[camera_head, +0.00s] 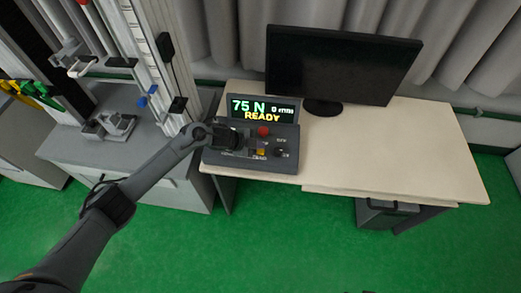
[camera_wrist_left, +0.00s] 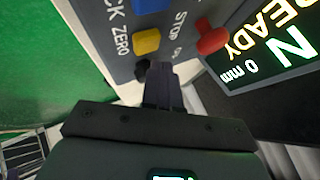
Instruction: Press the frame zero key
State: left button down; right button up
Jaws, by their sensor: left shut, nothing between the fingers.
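The control console (camera_head: 285,166) stands at the left end of the desk, with its lit display (camera_head: 262,110) reading 75 N, 0 mm and READY. A yellow key (camera_wrist_left: 147,42) has the word ZERO printed beside it; no FRAME label is legible. A red key (camera_wrist_left: 212,39) lies by the word STOP, and a blue key (camera_wrist_left: 152,5) is at the top edge. A small dark key (camera_wrist_left: 142,70) is partly hidden beside my fingertips. My left gripper (camera_wrist_left: 165,74) is shut and empty, just short of the yellow key in the wrist view. My right gripper is not in view.
The drop tower (camera_head: 160,60) rises on a grey cabinet at the left. Green floor (camera_head: 300,240) lies in front.

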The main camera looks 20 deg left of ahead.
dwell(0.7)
pick_arm(q)
jog(key=shift+f, duration=0.45)
dwell(0.4)
jog(key=shift+f+b, duration=0.55)
jog(key=shift+r, duration=0.2)
dwell(0.5)
jog(key=shift+r+p, duration=0.75)
jog(key=shift+p, duration=0.15)
jog(key=shift+r, duration=0.15)
